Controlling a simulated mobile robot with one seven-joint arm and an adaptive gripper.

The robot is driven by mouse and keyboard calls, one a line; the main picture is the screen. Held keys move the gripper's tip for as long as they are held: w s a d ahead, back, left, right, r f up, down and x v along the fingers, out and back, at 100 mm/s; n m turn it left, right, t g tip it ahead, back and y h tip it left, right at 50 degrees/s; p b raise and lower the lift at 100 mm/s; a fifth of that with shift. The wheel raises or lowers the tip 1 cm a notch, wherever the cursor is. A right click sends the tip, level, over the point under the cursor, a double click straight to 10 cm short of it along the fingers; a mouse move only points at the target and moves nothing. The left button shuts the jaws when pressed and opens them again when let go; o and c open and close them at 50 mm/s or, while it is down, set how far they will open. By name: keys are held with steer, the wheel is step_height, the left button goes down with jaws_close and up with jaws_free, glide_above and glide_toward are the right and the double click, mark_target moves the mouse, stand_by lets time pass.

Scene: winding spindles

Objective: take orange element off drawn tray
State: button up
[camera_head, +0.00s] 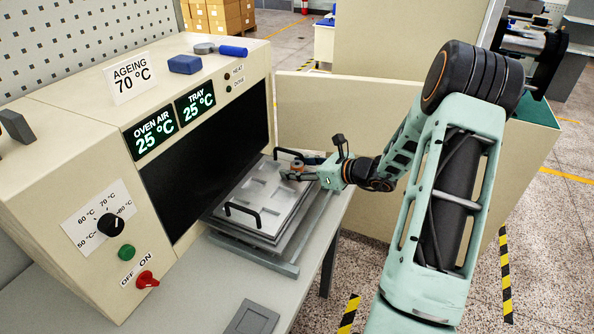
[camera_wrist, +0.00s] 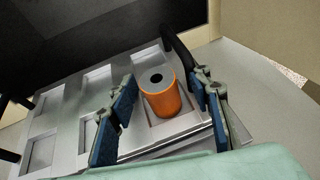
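The orange element (camera_wrist: 161,98) is a short upright cylinder with a grey top and a dark centre hole. It stands in a recess at one corner of the drawn tray (camera_wrist: 70,104), near one black handle. My gripper (camera_wrist: 159,108) is open, with its blue-padded fingers on both sides of the element and visible gaps. In the head view the tray (camera_head: 240,214) sits drawn out in front of the oven. There my gripper (camera_head: 292,174) is at the tray's far right corner, and the element (camera_head: 297,165) is partly hidden by it.
The tray has two black handles (camera_head: 243,213); one stands close to my gripper in the wrist view (camera_wrist: 178,50). The oven (camera_head: 160,120) rises on the left. A grey plate (camera_head: 252,318) lies on the bench in front. The other recesses look empty.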

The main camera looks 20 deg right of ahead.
steer(key=c, duration=1.1)
steer(key=shift+s+a+r, duration=0.4)
steer(key=shift+r, duration=0.2)
steer(key=s+a+r, duration=0.2)
steer(key=s+a, duration=0.1)
steer(key=s+a+r+b, duration=0.1)
steer(key=s+a+r, duration=0.1)
steer(key=s+a, duration=0.1)
steer(key=s+a+r+b, duration=0.1)
steer(key=s+a+r, duration=0.1)
steer(key=s+a, duration=0.1)
steer(key=shift+r, duration=0.4)
